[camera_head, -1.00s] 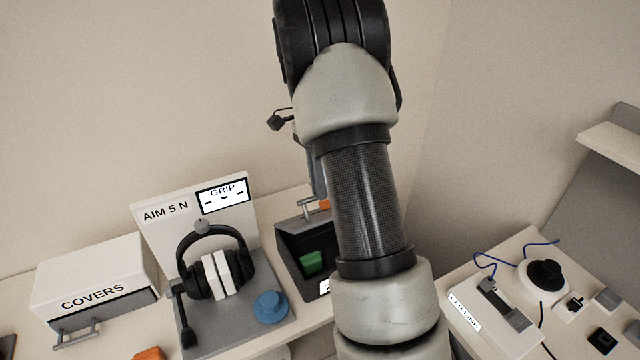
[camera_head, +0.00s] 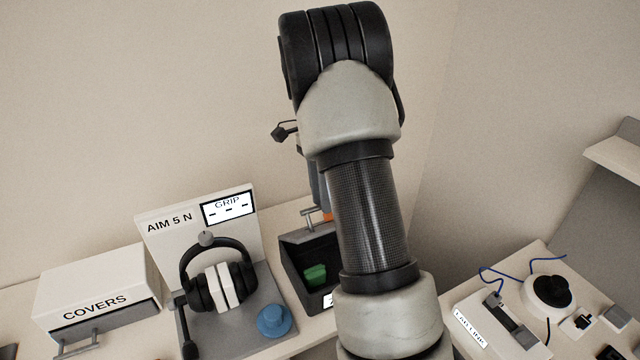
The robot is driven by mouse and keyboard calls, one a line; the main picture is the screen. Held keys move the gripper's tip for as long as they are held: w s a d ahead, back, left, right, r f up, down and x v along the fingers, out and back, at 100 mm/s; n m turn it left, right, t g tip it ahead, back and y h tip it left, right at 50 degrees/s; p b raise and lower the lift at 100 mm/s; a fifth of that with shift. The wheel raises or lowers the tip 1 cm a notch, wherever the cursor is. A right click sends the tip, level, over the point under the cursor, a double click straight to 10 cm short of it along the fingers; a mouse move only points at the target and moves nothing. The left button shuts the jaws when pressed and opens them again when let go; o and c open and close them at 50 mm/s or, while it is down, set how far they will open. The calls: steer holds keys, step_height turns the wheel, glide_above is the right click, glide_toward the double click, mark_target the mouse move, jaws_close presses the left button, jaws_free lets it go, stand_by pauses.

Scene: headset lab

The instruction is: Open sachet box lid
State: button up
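A dark open-topped box (camera_head: 299,258) stands behind and left of my arm, with a green item (camera_head: 315,274) inside. A grey bar handle (camera_head: 314,214) shows at its upper back edge, with a small orange patch beside it. Whether the handle belongs to a raised lid, I cannot tell. A white label at the box's front is mostly covered by my arm, so I cannot read it or confirm that this is the sachet box. A blue-grey part of my arm's end shows near the handle. My gripper's fingers are hidden behind my arm.
A headset (camera_head: 220,285) hangs on a grey stand with a blue knob (camera_head: 273,321), before an "AIM 5 N" panel (camera_head: 170,245). A white COVERS box (camera_head: 95,285) stands left. A right-hand table holds a grey device (camera_head: 502,325) and a round black-topped unit (camera_head: 547,291).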

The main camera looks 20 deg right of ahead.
steer(key=p+v, duration=0.1)
steer(key=v, duration=1.6)
steer(key=shift+r, duration=0.2)
steer(key=shift+s+a, duration=0.1)
